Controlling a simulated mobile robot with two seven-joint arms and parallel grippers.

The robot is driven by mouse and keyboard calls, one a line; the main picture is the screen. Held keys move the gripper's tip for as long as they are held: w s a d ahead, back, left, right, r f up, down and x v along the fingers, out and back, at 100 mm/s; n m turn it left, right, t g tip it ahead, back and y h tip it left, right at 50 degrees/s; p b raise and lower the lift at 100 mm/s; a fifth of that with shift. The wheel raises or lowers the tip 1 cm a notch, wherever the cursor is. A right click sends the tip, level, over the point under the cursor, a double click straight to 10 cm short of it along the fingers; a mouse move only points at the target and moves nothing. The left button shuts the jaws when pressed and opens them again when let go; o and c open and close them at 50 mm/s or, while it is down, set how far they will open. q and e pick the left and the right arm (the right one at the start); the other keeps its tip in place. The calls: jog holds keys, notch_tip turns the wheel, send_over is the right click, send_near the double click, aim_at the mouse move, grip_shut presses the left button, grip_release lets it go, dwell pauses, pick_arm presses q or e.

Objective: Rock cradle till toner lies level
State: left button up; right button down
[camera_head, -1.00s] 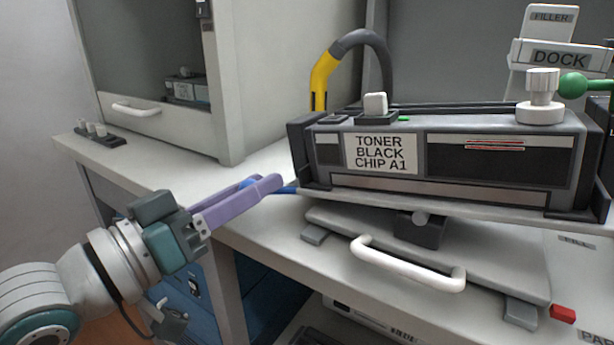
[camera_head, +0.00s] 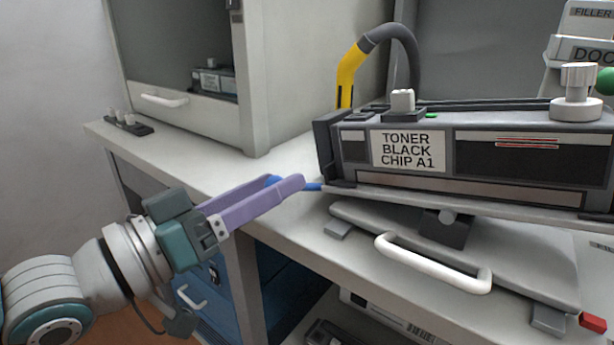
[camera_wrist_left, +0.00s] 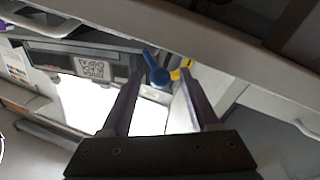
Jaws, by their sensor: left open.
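The toner cartridge (camera_head: 475,185), labelled TONER BLACK CHIP A1, lies in the cradle (camera_head: 440,203) on a pivot above the bench. The cradle's line slopes down to the right in the head view. A blue lever (camera_head: 313,187) sticks out from its left end. My left gripper (camera_head: 288,182), with purple fingers, is open at this lever. In the left wrist view, the lever's blue ball end (camera_wrist_left: 160,77) shows between the fingertips (camera_wrist_left: 162,71); I cannot tell whether they touch it. The toner inside is not visible. My right gripper is out of view.
A white handle (camera_head: 435,265) is on the cradle's base plate. A yellow and grey hose (camera_head: 350,72) rises behind the cartridge. A cabinet (camera_head: 190,110) stands at the back left. The DOCK sign (camera_head: 585,52) and a red block (camera_head: 593,322) are at the right.

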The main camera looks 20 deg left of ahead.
pick_arm(q)
jog(key=v, duration=0.8)
jog(key=shift+s+p, duration=0.3)
jog(key=shift+p, duration=0.15)
jog(key=shift+a, duration=0.15)
